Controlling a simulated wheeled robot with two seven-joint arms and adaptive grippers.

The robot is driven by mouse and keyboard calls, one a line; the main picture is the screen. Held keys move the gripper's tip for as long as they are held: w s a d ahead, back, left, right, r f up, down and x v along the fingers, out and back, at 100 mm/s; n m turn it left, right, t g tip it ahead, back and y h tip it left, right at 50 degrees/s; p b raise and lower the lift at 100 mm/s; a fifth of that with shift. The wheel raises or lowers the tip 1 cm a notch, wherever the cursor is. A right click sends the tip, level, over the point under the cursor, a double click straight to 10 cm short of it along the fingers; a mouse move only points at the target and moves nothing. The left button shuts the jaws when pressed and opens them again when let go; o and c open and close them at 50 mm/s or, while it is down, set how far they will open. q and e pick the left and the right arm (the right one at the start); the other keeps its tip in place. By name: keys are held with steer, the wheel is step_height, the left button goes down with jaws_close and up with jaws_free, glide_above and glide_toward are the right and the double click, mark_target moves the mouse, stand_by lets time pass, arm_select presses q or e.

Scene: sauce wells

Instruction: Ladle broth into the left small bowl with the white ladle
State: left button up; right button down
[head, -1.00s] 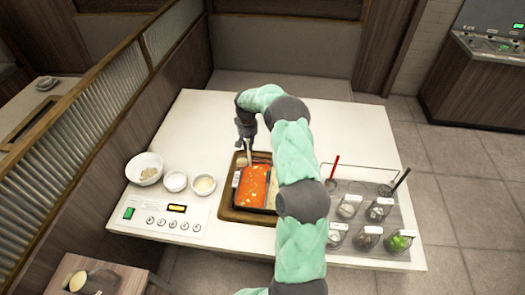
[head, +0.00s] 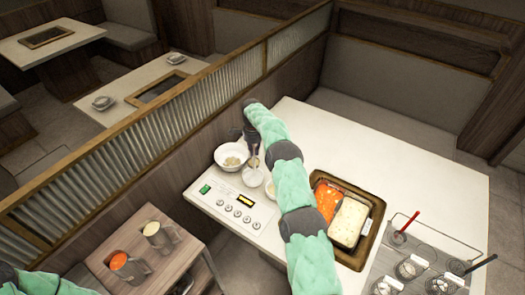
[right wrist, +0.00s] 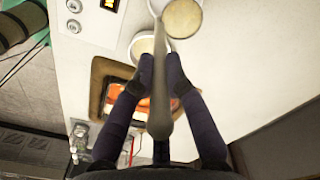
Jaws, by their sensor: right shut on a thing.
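My right gripper (head: 251,136) is shut on the upper handle of the white ladle (head: 254,162), which hangs down over the left small bowl (head: 252,180). It also shows in the right wrist view (right wrist: 160,85), where the ladle handle (right wrist: 159,95) runs away between the fingers. The right small bowl (head: 268,190) is partly hidden by my arm; it holds something tan in the right wrist view (right wrist: 140,47). A round, pale-filled thing (right wrist: 183,18) beside the handle there may be the ladle cup or a bowl; I cannot tell. My left gripper is out of view.
The divided pot (head: 350,222), red on one side and pale on the other, sits in a wooden frame (head: 379,222). A larger white bowl (head: 231,157) stands left of the ladle. A control panel (head: 236,208) lies in front. Condiment jars (head: 411,267) stand at right.

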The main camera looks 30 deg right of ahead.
steer(key=shift+w+a+f, duration=0.1)
steer(key=shift+w+a, duration=0.05)
steer(key=shift+a, duration=0.1)
step_height(320, 180, down, 5)
steer(key=b, duration=0.2)
steer(key=shift+b, duration=0.35)
steer(key=shift+d+r, duration=0.1)
steer(key=shift+r, duration=0.1)
